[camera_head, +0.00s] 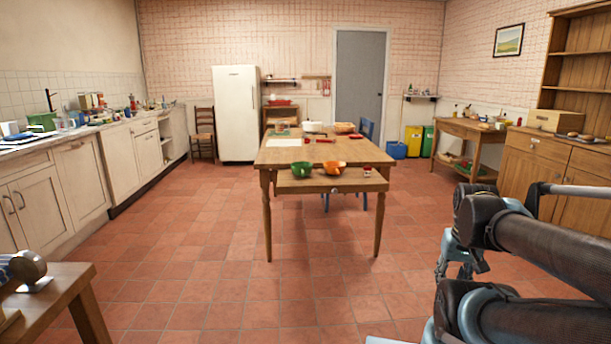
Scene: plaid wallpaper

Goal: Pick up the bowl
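I cannot tell which bowl is meant. My arm comes in from the right edge, in the near foreground. Its blue-grey end part (462,258) hangs below a dark joint, well apart from the table and both bowls. Whether its fingers are open or shut does not show clearly.
A small wooden table (62,282) is at the near left. A cluttered counter (75,137) lines the left wall. The tiled floor before the table is clear.

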